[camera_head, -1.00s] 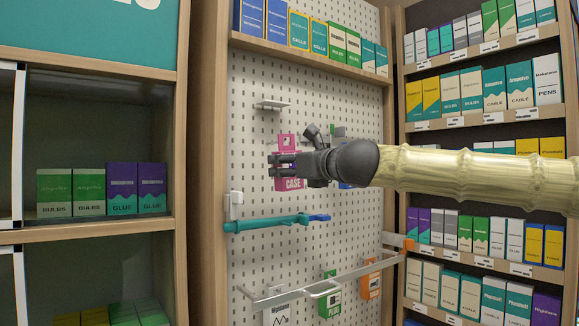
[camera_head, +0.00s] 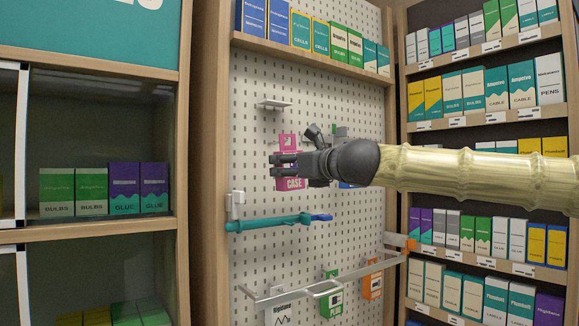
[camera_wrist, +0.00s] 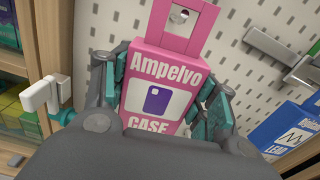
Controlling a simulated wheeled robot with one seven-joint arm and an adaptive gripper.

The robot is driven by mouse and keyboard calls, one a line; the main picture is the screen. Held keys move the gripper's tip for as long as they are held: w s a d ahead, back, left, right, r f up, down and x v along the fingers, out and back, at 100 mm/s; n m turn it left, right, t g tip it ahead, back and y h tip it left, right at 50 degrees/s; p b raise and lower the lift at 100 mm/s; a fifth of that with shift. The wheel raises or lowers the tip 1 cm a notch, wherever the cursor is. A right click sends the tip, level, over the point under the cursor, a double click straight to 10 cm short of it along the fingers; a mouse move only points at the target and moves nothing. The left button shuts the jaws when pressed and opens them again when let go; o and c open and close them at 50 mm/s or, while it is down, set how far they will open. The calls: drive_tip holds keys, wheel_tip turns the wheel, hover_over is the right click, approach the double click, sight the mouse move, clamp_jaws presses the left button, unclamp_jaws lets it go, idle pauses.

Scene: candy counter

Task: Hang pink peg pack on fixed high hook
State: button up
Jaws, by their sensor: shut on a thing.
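The pink peg pack (camera_head: 291,183) is labelled CASE and has a tab with a hole at its top. My gripper (camera_head: 284,165) is shut on the pack, holding it upright in front of the pegboard (camera_head: 250,160). In the wrist view the pink pack (camera_wrist: 157,83) sits between both fingers (camera_wrist: 160,95), its tab above them. A white hook with a flat plate (camera_head: 273,104) is on the pegboard above the pack, slightly to its left. A grey metal hook (camera_wrist: 268,52) shows at the right in the wrist view.
A teal bar (camera_head: 265,223) crosses the board below my gripper, by a white bracket (camera_head: 234,203). A metal rail (camera_head: 320,286) with hanging packs is lower. A boxed shelf (camera_head: 310,55) is above. A blue LEAD pack (camera_wrist: 282,128) hangs right of the held pack.

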drive_tip(key=shift+x, duration=1.2)
idle(1.3)
drive_tip(key=shift+f+b, duration=0.3)
drive_tip(key=shift+b, duration=0.3)
idle(0.9)
drive_tip(key=o, duration=1.1)
drive_tip(key=shift+c, duration=0.2)
